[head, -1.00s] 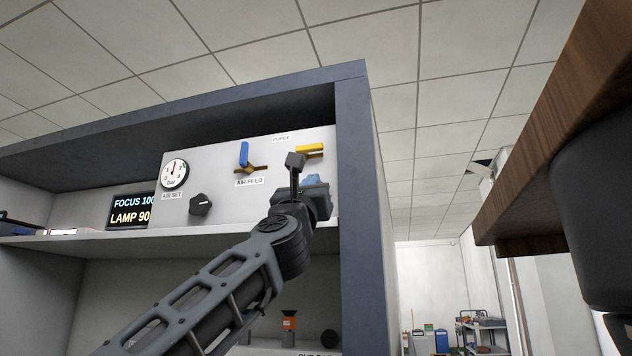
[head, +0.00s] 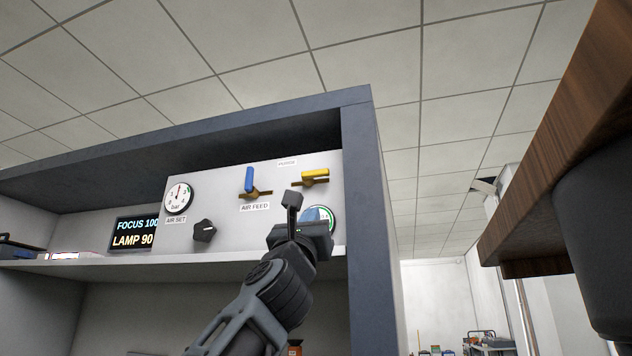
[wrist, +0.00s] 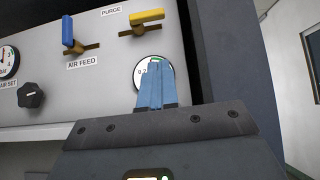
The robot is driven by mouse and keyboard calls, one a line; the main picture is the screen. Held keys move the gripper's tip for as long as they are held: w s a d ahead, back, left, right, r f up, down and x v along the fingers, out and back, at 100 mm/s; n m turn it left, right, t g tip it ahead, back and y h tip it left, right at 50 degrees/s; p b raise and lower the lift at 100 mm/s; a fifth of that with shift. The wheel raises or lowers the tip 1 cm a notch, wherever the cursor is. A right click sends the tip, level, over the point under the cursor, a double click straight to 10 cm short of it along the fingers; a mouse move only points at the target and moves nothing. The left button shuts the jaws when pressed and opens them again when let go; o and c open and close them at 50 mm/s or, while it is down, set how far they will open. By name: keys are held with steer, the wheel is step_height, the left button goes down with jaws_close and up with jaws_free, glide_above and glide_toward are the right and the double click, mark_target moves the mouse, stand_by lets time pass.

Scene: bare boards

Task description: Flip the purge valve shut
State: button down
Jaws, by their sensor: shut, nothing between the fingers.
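The purge valve (head: 315,173) has a yellow lever lying roughly level, in line with its brass pipe, high on the right of the pale panel. It also shows in the wrist view (wrist: 147,16), under or beside the PURGE label (wrist: 111,11). My gripper (head: 318,211) is below the valve in the head view, its blue fingers pointing up towards the panel. In the wrist view the fingers (wrist: 155,66) are together and empty. They cover part of a round gauge (wrist: 141,75) and are apart from the yellow lever.
The air feed valve (head: 248,181), with an upright blue lever, is left of the purge valve. A dial gauge (head: 178,197), a black knob (head: 204,231) and a display (head: 134,233) are further left. The cabinet's dark side post (head: 368,230) stands close on the right.

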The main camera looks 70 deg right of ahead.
steer(key=shift+w+f+p, duration=0.1)
steer(key=shift+w+p, duration=0.15)
steer(key=shift+p, duration=0.35)
steer(key=shift+f+g, duration=0.1)
steer(key=shift+g, duration=0.2)
steer(key=p, duration=0.6)
glide_toward(316, 176)
steer(key=shift+d+f+x, duration=0.2)
steer(key=shift+x, duration=2.95)
steer(key=shift+s, duration=0.6)
steer(key=shift+s, duration=0.1)
